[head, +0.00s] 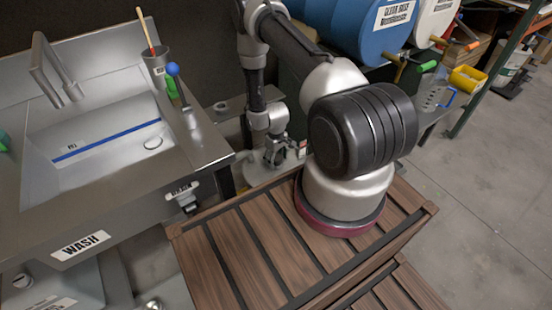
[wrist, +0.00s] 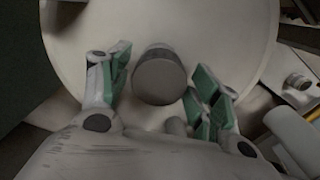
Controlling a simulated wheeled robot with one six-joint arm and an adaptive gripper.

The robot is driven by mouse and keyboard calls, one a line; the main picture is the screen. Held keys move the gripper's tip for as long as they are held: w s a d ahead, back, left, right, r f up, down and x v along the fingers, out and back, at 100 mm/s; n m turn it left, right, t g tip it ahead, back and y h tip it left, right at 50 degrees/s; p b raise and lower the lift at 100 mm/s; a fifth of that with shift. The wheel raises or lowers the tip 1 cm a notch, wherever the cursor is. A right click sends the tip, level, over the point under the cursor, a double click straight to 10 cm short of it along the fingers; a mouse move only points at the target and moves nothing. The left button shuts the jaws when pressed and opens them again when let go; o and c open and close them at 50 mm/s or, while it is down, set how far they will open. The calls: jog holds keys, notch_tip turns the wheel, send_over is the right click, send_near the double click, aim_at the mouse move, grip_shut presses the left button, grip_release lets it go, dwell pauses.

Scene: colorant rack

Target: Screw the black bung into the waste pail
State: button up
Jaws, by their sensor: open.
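In the wrist view the black bung (wrist: 159,76) shows as a short dark grey cylinder over the pale round top of the waste pail (wrist: 210,28). My gripper (wrist: 160,88) is open, with one green-padded finger on each side of the bung and a gap on both sides. Whether the bung sits in the pail's opening or only rests on the lid, I cannot tell. In the head view my gripper (head: 274,157) points down over a pale surface, likely the pail's lid (head: 258,172), between the sink and the slatted wooden top. I cannot make out the bung there.
A steel sink (head: 100,125) is on the left, with a cup (head: 155,68) holding a stick on its rim. The slatted wooden top (head: 235,265) is in front. Blue and white drums (head: 365,30), a clear jug (head: 432,92) and a yellow container (head: 467,79) are at the back right.

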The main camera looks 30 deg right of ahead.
jog(key=n, duration=0.5)
jog(key=shift+n, duration=0.4)
jog(key=n, duration=0.6)
jog(key=shift+s, duration=0.15)
jog(key=c, duration=1)
jog(key=m, duration=0.6)
jog(key=shift+m, duration=0.4)
jog(key=m, duration=0.6)
jog(key=shift+w+d+m, duration=0.1)
jog(key=shift+w+m, duration=0.2)
jog(key=o, duration=1)
